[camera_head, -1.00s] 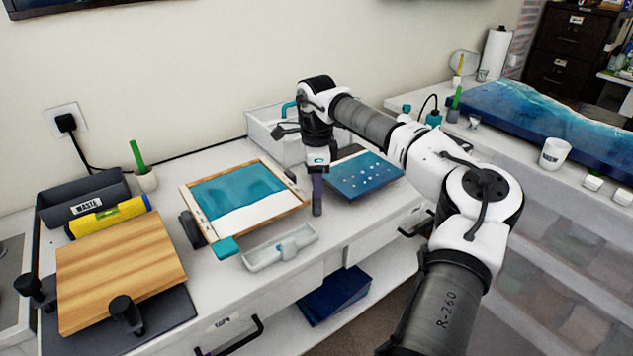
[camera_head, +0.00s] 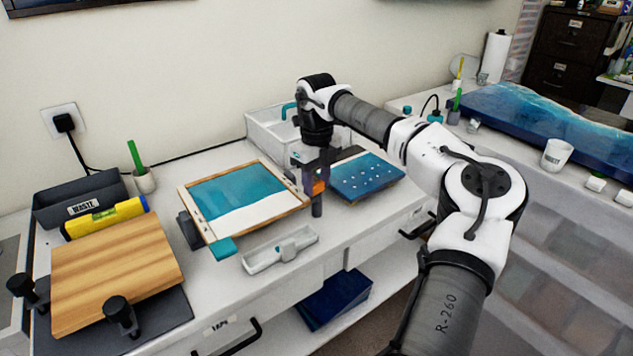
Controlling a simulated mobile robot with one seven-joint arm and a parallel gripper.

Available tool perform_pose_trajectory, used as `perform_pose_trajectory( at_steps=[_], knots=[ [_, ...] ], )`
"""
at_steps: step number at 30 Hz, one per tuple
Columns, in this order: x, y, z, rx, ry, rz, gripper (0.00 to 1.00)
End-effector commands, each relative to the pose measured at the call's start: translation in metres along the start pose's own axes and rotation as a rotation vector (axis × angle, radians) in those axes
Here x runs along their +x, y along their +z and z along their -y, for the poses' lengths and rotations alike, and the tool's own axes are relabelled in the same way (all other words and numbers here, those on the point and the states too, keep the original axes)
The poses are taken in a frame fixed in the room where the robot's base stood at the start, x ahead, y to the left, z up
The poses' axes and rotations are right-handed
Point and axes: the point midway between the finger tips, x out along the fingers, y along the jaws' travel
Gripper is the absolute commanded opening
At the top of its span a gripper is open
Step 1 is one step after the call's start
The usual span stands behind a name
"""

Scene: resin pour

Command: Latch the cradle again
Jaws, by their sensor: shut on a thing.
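The cradle (camera_head: 188,232) shows as dark supports at the sides of a wood-framed panel (camera_head: 300,203) with teal and white resin. A teal block (camera_head: 222,249) sits at the panel's near left corner. My gripper (camera_head: 317,190) points down just right of the panel, at a short dark upright post (camera_head: 317,207). A small orange piece (camera_head: 319,187) shows at the gripper's fingers, at the top of the post. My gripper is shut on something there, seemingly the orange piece. The fingers hide most of it, and I cannot tell the latch's position.
A blue dotted panel (camera_head: 368,178) lies close on the right. A wooden board (camera_head: 115,270), yellow level (camera_head: 105,217) and waste bin (camera_head: 50,213) stand on the left. A white bin (camera_head: 262,128) is behind.

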Motion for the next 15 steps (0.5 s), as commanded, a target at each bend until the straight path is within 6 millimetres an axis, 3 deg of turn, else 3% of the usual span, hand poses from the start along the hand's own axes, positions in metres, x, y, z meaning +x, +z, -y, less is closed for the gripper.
perform_pose_trajectory(
  at_steps=[15],
  knots=[
    [-0.0002, -0.0005, 0.0005, 0.151, 0.0, -0.001, 0.15]
  ],
)
